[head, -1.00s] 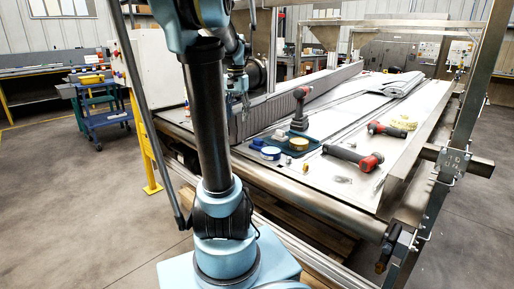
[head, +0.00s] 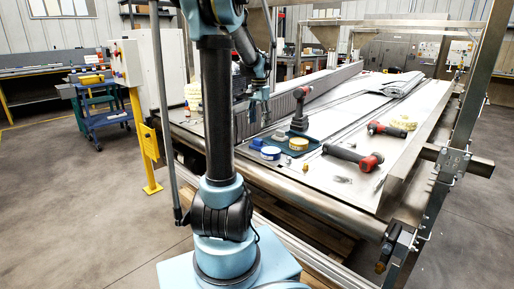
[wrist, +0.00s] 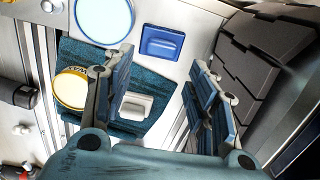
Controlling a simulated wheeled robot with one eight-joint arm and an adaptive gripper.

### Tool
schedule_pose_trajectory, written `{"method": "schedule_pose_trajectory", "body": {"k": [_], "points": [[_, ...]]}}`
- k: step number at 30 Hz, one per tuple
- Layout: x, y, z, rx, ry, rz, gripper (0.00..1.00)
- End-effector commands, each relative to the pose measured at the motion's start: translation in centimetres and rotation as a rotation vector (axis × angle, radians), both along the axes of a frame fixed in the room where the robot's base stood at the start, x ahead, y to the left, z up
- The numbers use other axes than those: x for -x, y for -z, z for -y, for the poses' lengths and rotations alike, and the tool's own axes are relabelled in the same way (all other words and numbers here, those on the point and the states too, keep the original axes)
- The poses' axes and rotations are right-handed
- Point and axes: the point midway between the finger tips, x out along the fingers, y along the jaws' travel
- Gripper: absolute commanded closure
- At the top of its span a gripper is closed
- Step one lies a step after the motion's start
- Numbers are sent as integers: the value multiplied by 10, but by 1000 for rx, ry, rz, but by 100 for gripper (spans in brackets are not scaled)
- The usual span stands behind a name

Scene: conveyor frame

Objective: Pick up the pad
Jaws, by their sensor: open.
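My gripper (head: 260,117) is open and empty above the near left part of the conveyor table. In the wrist view its two fingers (wrist: 160,88) stand apart. A flat blue rectangular piece (wrist: 162,42), which looks like a pad, lies beyond the fingertips; it shows in the head view (head: 257,143) below the gripper. A pale grey block (wrist: 133,106) shows between the fingers on a teal mat (wrist: 78,52). I cannot tell for sure which of these pieces is the pad. The left finger hides part of the mat.
A blue-rimmed roll (head: 270,153) and a yellow roll (head: 299,144) lie close by. An upright power tool (head: 299,110) stands behind them. Another tool (head: 352,157) lies to the right. A ribbed grey wall (head: 270,107) runs close behind the gripper.

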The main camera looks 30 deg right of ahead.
Motion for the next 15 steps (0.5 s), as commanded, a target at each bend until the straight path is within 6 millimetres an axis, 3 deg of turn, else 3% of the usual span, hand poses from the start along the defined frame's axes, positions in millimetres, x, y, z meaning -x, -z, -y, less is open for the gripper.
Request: {"method": "schedule_pose_trajectory", "body": {"k": [6,15], "points": [[0,35,0,0,-1,0,48],[-1,54,0,0,-1,0,48]]}}
